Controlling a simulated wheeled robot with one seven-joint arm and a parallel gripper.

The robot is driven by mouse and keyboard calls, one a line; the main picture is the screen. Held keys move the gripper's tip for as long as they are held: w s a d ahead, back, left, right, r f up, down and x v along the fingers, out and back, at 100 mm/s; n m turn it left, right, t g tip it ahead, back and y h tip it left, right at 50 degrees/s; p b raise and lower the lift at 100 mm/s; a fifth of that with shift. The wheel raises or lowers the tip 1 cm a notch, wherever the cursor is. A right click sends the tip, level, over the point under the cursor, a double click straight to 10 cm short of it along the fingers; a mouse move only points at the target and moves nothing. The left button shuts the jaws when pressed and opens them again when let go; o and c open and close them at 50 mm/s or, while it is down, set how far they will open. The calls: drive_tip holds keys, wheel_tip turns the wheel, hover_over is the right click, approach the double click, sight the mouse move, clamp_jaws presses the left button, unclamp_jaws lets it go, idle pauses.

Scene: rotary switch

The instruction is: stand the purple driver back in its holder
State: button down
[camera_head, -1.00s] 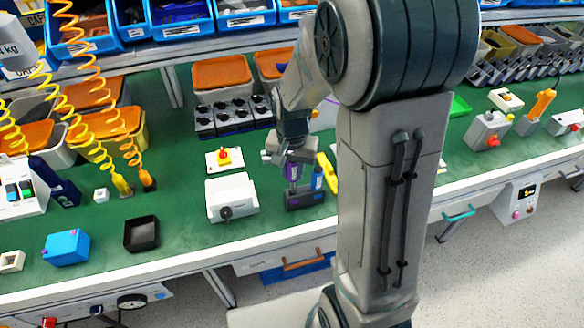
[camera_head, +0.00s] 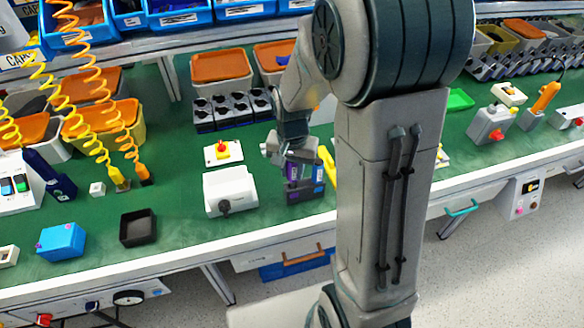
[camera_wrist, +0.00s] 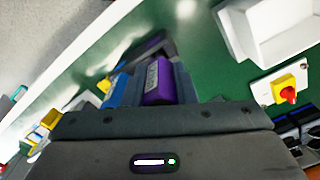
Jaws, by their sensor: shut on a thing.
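The purple driver (camera_head: 292,170) is upright in my gripper (camera_head: 290,156), over the left part of the dark holder (camera_head: 304,193). Its lower end meets the holder; I cannot tell how deep it sits. A blue driver (camera_head: 318,173) stands at the right of the holder. In the wrist view, the purple driver (camera_wrist: 158,82) shows just beyond my gripper (camera_wrist: 160,106), with the blue driver (camera_wrist: 118,90) close beside it. My gripper is shut on the purple driver; its fingertips are mostly hidden.
A white box with a black knob (camera_head: 230,190) stands close left of the holder. A yellow-and-red switch (camera_head: 223,152) is behind it. A yellow tool (camera_head: 328,166) lies right of the holder, partly behind my arm. A black tray (camera_head: 138,228) is farther left.

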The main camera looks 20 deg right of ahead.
sight(292, 177)
drive_tip(key=shift+f+b, duration=1.25)
drive_tip(key=shift+f, duration=0.3)
drive_tip(key=c, duration=1.1)
unclamp_jaws()
wheel_tip(292, 177, up, 14)
drive_tip(key=shift+f+p, duration=0.1)
drive_tip(key=shift+p, duration=0.2)
